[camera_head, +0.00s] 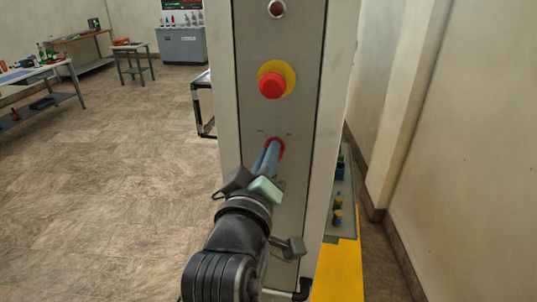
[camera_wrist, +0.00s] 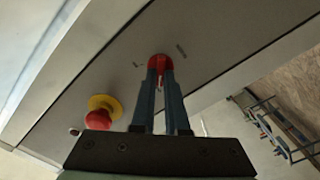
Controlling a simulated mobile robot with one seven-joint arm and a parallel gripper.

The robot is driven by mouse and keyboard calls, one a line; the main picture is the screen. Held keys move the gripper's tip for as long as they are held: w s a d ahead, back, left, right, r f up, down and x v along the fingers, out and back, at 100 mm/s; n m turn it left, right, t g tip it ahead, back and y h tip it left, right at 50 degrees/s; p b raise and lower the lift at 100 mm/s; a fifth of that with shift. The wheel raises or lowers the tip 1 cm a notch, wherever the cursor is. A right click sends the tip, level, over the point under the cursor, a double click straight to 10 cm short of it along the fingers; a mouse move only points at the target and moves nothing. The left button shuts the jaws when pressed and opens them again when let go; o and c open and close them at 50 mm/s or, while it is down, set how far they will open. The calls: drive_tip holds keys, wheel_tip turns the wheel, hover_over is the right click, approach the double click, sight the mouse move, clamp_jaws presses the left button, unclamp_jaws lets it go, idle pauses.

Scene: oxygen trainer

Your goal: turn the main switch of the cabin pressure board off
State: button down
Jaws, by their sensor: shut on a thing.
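The cabin pressure board (camera_head: 262,120) is a tall grey panel in a light frame in the head view. Its main switch is a red knob (camera_head: 275,146) low on the panel, below a red emergency button on a yellow ring. My gripper (camera_head: 268,158) reaches it from the front, with its blue-grey fingers closed on the knob. In the wrist view the red switch (camera_wrist: 160,63) sits between my fingertips (camera_wrist: 160,75), which partly cover it. Small labels beside the knob are too small to read, so the switch's setting cannot be told.
The red emergency button (camera_head: 272,85) is just above my gripper; it also shows in the wrist view (camera_wrist: 99,119). A round indicator (camera_head: 277,9) is at the panel top. A shelf (camera_head: 340,200) with small items is right of the panel. Open floor (camera_head: 110,190) lies left.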

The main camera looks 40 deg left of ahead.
drive_tip(key=c, duration=0.9)
unclamp_jaws()
drive_tip(key=shift+p+v, duration=2.95)
drive_tip(key=shift+v, duration=3.55)
